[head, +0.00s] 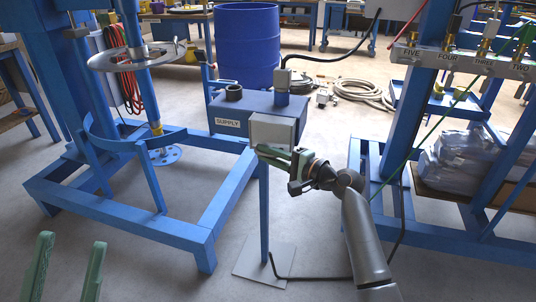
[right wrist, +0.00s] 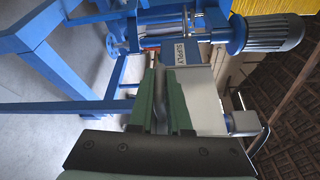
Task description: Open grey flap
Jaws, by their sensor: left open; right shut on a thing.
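The grey flap (head: 272,131) is on the front of the blue box marked SUPPLY (head: 229,121), on a blue post. My right gripper (head: 268,152) is at the flap's lower edge, shut on it. In the right wrist view the green fingers (right wrist: 161,75) close around a narrow grey piece, and the flap's pale grey face (right wrist: 204,103) shows just right of them. How far the flap is swung cannot be told. My left gripper (head: 72,240) is open and empty at the lower left, well away from the box.
A blue mixer frame (head: 130,215) with a steel disc (head: 132,57) stands at the left. A blue drum (head: 247,35) and coiled hoses (head: 362,94) are behind the box. A blue rack with numbered valves (head: 465,64) stands at the right. The floor at the front is mostly clear.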

